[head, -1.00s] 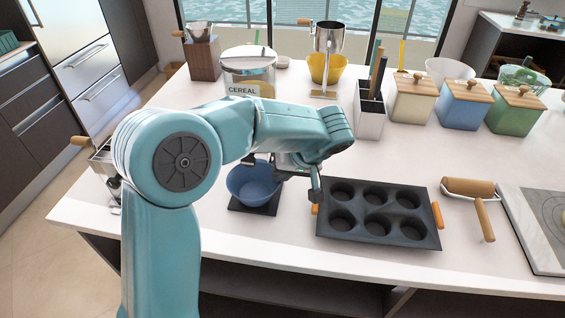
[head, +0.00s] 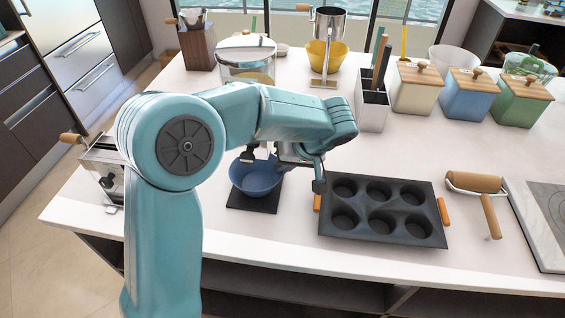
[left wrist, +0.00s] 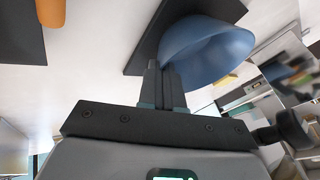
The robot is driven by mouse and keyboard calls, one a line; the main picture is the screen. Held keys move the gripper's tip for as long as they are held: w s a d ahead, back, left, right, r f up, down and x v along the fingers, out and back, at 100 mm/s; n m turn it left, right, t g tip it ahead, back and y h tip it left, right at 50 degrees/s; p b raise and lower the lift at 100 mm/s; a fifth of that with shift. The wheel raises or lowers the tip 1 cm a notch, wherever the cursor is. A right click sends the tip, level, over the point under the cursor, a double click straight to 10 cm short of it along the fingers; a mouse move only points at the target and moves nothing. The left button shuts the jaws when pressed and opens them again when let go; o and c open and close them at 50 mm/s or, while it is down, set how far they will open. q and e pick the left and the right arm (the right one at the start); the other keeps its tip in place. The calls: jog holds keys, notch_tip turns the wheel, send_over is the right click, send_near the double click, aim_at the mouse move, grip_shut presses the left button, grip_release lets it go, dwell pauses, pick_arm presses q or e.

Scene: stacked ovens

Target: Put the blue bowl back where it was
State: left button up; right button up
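The blue bowl (head: 254,180) is upright on, or just above, a dark square pad (head: 241,205) near the counter's front edge; I cannot tell whether it touches the pad. My left gripper (head: 270,156) is at the bowl's right and far rim, partly hidden by my arm. In the left wrist view its fingers (left wrist: 166,84) are close together with the rim of the bowl (left wrist: 207,50) at their tips; they look shut on it. The pad (left wrist: 160,35) shows behind the bowl there. My right gripper is out of view.
A dark muffin tin (head: 383,243) with orange handles lies right of the pad. A rolling pin (head: 478,184) lies farther right. A clear cereal canister (head: 246,58), a white utensil holder (head: 372,108) and several lidded canisters stand behind. A metal pasta machine (head: 103,165) is at left.

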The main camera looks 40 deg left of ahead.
pick_arm(q)
jog(key=o, duration=0.3)
jog(key=shift+w+a, duration=0.1)
jog(key=shift+a, duration=0.1)
jog(key=shift+d, duration=0.1)
jog(key=shift+r+p, duration=0.25)
jog(key=shift+p, duration=0.05)
jog(key=shift+d+r, duration=0.2)
jog(key=shift+r, duration=0.15)
jog(key=v, duration=1.1)
jog(key=shift+r, duration=0.15)
